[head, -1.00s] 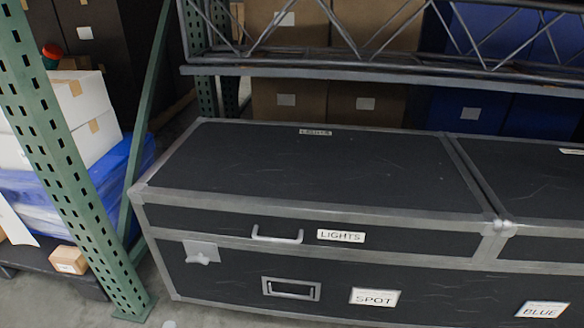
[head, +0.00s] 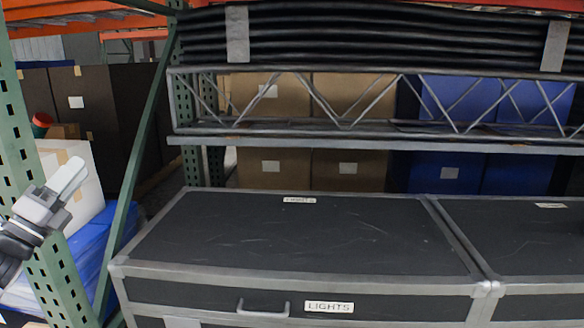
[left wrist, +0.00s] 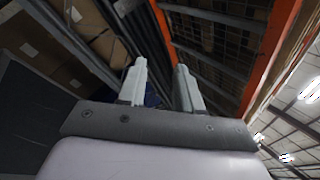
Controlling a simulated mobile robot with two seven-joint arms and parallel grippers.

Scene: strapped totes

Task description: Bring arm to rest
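My left gripper (head: 70,178) is at the left edge of the head view, pointing up and to the right, in front of the green rack upright. In the left wrist view its two pale fingers (left wrist: 161,66) stand apart with nothing between them. It touches nothing that I can see. My right gripper is not in view.
A black case (head: 310,232) with metal edges and a "LIGHTS" label stands ahead, with another beside it on the right. A metal truss (head: 345,105) lies on the shelf above. The green upright (head: 14,105) and white boxes (head: 82,185) are close to my left gripper.

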